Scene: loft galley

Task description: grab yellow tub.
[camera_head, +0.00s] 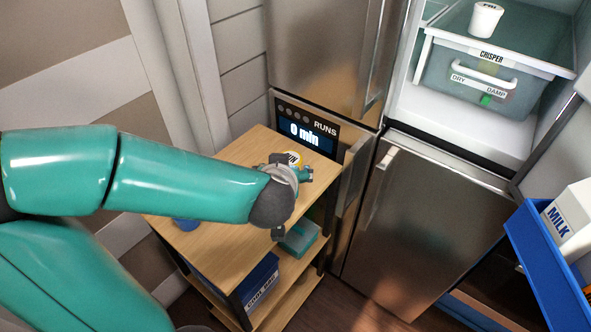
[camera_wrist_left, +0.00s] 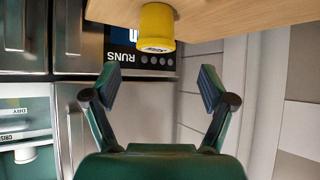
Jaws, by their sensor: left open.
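My left gripper (camera_wrist_left: 158,88) is open and empty. The tub is beyond its fingertips, roughly in line with the gap between them, and not touching. My left arm covers part of the cart top in the head view. My right gripper is not in view.
The cart (camera_head: 240,152) has lower shelves with a blue box (camera_head: 258,283) and a teal container (camera_head: 299,237). A panel reading "0 min" (camera_head: 308,133) is behind it. An open fridge holds a crisper drawer (camera_head: 480,82) with a white cup (camera_head: 485,19). A milk carton (camera_head: 570,222) sits in a blue bin at right.

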